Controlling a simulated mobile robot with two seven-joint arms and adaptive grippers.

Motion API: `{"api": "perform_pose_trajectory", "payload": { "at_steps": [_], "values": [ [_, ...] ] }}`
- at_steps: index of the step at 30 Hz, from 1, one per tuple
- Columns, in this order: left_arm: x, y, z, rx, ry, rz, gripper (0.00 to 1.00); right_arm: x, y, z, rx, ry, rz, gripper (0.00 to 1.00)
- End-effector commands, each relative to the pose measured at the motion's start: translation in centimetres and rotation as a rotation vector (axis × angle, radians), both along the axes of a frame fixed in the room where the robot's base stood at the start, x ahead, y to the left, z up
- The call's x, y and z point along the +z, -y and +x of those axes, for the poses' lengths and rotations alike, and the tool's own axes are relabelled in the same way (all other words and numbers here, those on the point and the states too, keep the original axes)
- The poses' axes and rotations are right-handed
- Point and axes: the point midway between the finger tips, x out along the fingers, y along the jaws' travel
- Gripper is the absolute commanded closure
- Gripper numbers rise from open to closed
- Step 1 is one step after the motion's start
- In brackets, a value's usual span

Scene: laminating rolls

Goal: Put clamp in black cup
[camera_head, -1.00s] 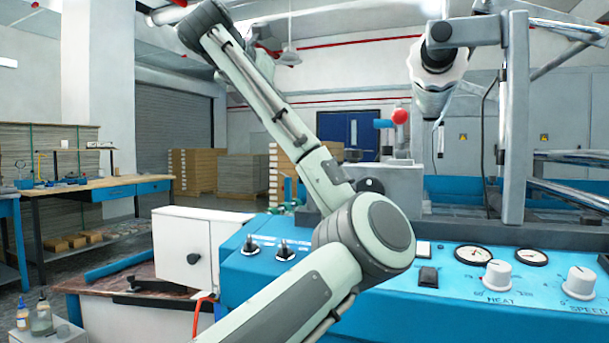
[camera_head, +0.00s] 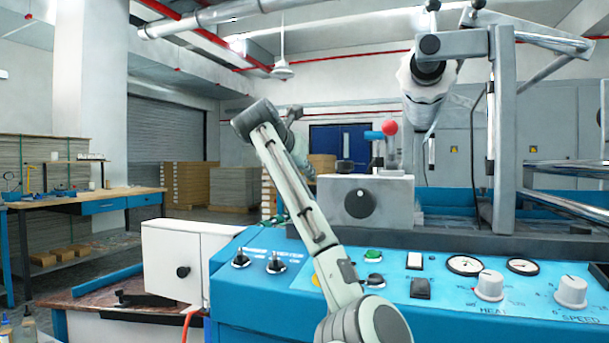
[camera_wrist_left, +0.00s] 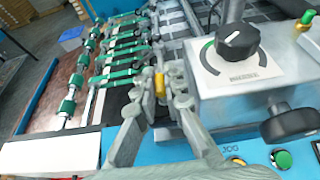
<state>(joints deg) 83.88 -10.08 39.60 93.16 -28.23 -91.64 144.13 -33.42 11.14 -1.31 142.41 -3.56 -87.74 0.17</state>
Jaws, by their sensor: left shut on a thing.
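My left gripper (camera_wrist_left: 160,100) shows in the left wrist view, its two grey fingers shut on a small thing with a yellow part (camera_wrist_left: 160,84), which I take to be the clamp. It is held above the machine, beside the grey box with a black knob. Its full shape is hard to make out. In the head view my left arm rises over the blue control panel, and the fingers and the clamp cannot be made out there. I cannot make out a black cup in either view. My right gripper is not in view.
The blue control panel (camera_head: 450,295) with knobs and gauges fills the front right. A grey box (camera_head: 395,200) with a black knob stands behind it. In the wrist view, several rods with green pieces (camera_wrist_left: 120,72) lie left of the gripper. A white box (camera_head: 160,255) stands left.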

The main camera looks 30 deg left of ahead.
Motion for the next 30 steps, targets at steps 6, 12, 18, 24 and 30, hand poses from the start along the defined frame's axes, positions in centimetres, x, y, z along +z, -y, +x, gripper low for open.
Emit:
{"api": "perform_pose_trajectory", "payload": {
  "at_steps": [6,12,18,24,30],
  "values": [
    [0.1,0.0,0.0,-0.001,0.002,0.001,1.00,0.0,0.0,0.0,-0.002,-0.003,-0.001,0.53],
    [-0.1,0.0,0.0,0.000,0.002,0.001,0.78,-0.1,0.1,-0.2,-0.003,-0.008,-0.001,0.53],
    [-0.1,0.0,0.0,0.000,0.002,0.001,0.70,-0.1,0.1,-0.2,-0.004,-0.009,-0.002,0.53],
    [0.2,0.0,0.0,0.000,0.002,0.001,0.70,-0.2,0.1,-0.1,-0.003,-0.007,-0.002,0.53],
    [1.4,0.6,-2.5,0.000,0.007,-0.001,0.70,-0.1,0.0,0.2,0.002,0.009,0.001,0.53]
  ]
}}
